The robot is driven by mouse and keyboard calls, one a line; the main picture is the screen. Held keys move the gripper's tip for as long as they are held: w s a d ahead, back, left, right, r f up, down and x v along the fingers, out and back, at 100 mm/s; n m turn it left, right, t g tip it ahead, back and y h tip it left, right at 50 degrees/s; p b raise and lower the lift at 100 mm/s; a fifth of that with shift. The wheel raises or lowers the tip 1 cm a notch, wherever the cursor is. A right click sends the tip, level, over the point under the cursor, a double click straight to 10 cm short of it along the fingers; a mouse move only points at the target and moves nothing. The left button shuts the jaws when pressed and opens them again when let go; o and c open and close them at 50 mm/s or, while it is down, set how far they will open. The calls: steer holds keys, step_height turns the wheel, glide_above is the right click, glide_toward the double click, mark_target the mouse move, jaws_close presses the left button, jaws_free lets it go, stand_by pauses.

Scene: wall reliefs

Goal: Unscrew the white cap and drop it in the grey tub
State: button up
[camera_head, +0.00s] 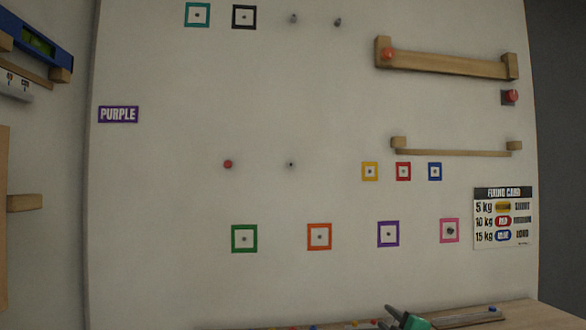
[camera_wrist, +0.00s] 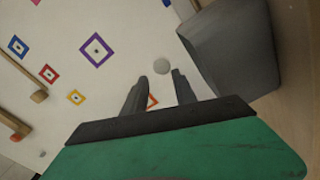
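A pale, round thing that looks like the white cap (camera_wrist: 161,66) shows in the wrist view just beyond my fingertips, in line with the gap between them. I cannot tell how far past the tips it is; the head view does not clearly show it. My gripper (camera_wrist: 160,77) has its two dark fingers apart with a gap between them, and I see nothing held. In the head view my gripper (camera_head: 384,316) shows at the bottom edge, right of centre. The grey tub (camera_wrist: 232,48) is at the upper right of the wrist view, close to the right finger; its inside is hidden.
The white wall panel (camera_head: 200,220) carries coloured square frames, such as a purple one (camera_head: 388,234) and an orange one (camera_head: 319,236), plus small studs. Wooden rails (camera_head: 445,65) stick out at the upper right. A wooden ledge (camera_head: 465,316) lies along the bottom right with small coloured pieces.

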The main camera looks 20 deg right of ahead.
steer(key=shift+o, duration=1.2)
steer(key=shift+s, duration=0.1)
steer(key=b+v, duration=0.1)
steer(key=v, duration=0.6)
steer(key=shift+s, duration=0.35)
steer(key=shift+a, duration=0.2)
